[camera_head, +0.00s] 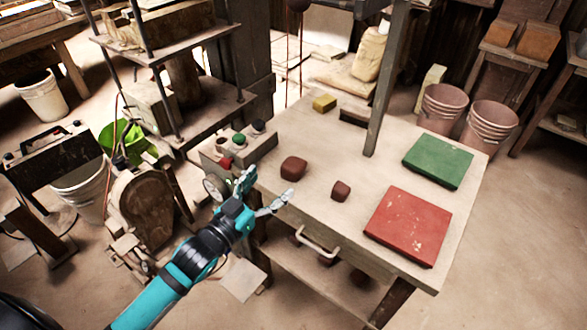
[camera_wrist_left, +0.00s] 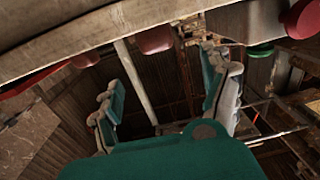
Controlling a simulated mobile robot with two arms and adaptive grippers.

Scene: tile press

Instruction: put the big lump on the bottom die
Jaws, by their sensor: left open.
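The big lump (camera_head: 293,168) is a dark red-brown block on the table near its left edge; a reddish lump in the left wrist view (camera_wrist_left: 155,39) appears to be it. A smaller lump (camera_head: 341,190) lies to its right. My left gripper (camera_head: 264,192) is open and empty, just off the table's near left edge, left of and below the big lump in the picture. Its spread fingers also show in the left wrist view (camera_wrist_left: 167,92). I cannot clearly make out the bottom die; the press stands at the left, with a flat plate (camera_head: 215,105). My right gripper is out of view.
The table (camera_head: 310,215) carries a red slab (camera_head: 408,226), a green slab (camera_head: 437,161), a yellow block (camera_head: 324,103) and an upright post (camera_head: 385,85). A button box (camera_head: 238,150) adjoins its left edge. A handle (camera_head: 318,243) sticks out in front.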

